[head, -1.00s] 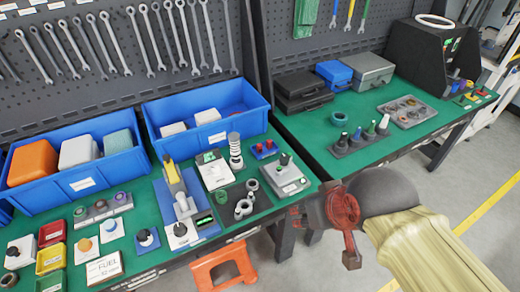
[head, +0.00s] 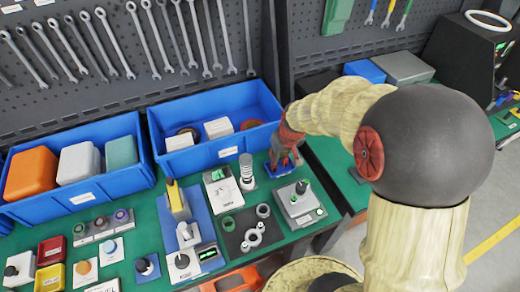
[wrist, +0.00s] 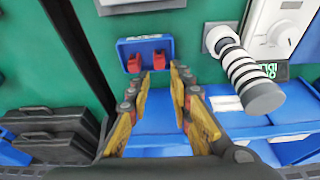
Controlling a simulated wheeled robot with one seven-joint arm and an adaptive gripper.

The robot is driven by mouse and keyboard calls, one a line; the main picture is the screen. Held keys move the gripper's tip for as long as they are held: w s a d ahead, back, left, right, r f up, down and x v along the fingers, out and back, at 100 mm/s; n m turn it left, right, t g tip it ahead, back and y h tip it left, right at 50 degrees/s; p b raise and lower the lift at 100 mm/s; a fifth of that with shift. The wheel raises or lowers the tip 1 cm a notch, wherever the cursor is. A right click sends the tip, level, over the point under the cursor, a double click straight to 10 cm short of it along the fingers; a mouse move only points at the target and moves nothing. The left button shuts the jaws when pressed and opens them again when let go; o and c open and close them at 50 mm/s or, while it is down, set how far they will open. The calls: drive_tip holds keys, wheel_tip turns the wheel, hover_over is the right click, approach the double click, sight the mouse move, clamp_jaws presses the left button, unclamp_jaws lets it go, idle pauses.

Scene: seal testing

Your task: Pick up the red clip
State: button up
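Two small red clips, one on the left (wrist: 133,63) and one on the right (wrist: 159,60), sit side by side in a small blue holder (wrist: 135,44) in the wrist view. My gripper (wrist: 155,85) is open and empty, its fingertips pointing at the holder and spread apart just short of the clips. No contact shows. In the head view my gripper (head: 287,158) is over the blue holder (head: 271,188), in front of the right blue bin, and largely hides the clips.
A striped cylinder (head: 246,170) stands close beside the holder; it also shows in the wrist view (wrist: 245,72). A blue bin (head: 215,150) is behind, with white boxes inside. A grey device (head: 298,204) stands in front. The bench's right edge is near.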

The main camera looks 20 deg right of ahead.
drive_tip(key=b+x, duration=0.1)
drive_tip(key=x, duration=0.2)
drive_tip(key=b+x, duration=0.1)
drive_tip(key=x, duration=0.2)
drive_tip(key=w+b+x, duration=0.1)
drive_tip(key=x, duration=0.2)
drive_tip(key=shift+c, duration=1)
clamp_jaws()
